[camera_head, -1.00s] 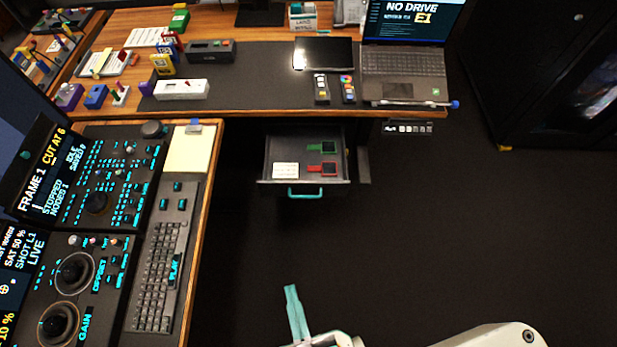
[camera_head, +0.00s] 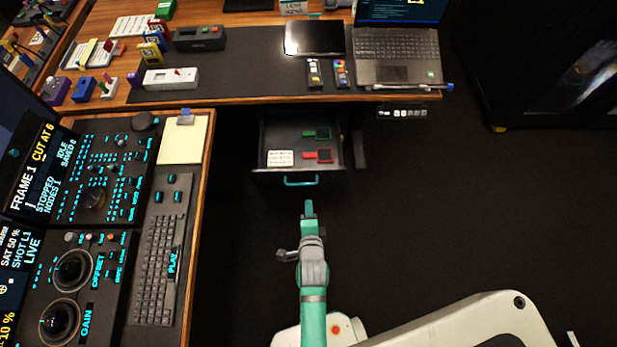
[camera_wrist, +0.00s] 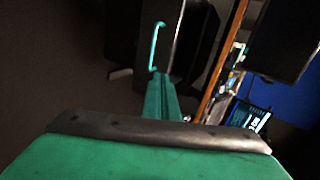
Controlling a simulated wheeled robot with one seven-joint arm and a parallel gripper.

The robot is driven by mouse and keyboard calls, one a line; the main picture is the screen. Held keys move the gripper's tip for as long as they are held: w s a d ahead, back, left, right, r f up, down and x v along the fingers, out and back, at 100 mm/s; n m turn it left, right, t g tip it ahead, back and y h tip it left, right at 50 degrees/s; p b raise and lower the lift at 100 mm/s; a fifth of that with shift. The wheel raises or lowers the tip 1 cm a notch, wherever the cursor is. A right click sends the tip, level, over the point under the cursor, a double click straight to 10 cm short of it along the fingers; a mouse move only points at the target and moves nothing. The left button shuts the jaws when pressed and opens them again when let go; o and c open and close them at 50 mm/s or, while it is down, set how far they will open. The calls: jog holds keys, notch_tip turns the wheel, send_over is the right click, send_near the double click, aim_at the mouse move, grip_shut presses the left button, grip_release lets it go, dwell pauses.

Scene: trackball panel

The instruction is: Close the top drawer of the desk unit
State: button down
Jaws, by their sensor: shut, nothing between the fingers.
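The top drawer (camera_head: 272,172) under the desk is pulled open, with a teal bar handle (camera_head: 300,181) on its front. A white card (camera_head: 281,158), a green item (camera_head: 318,133) and a red item (camera_head: 318,155) lie inside it. My gripper (camera_head: 309,206) is shut and empty, pointing at the drawer front, just short of the handle in the head view. They look apart, but the exact gap is hard to tell. In the wrist view the handle (camera_wrist: 153,46) shows beyond the shut fingers (camera_wrist: 161,95).
The wooden desk (camera_head: 250,102) above carries a laptop (camera_head: 397,55), a black tablet (camera_head: 314,38) and small devices. A control console with a keyboard (camera_head: 155,255) stands at the left. A dark cabinet (camera_head: 560,60) stands at the right. The floor (camera_head: 440,220) between is clear.

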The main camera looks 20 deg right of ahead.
jog(key=shift+m, duration=0.3)
jog(key=x, duration=0.4)
jog(key=r+x, duration=0.1)
jog(key=x, duration=0.8)
jog(key=shift+w+d, duration=0.25)
jog(key=shift+w, duration=0.35)
jog(key=shift+w+d, duration=0.2)
jog(key=shift+w, duration=0.2)
jog(key=shift+w, duration=0.1)
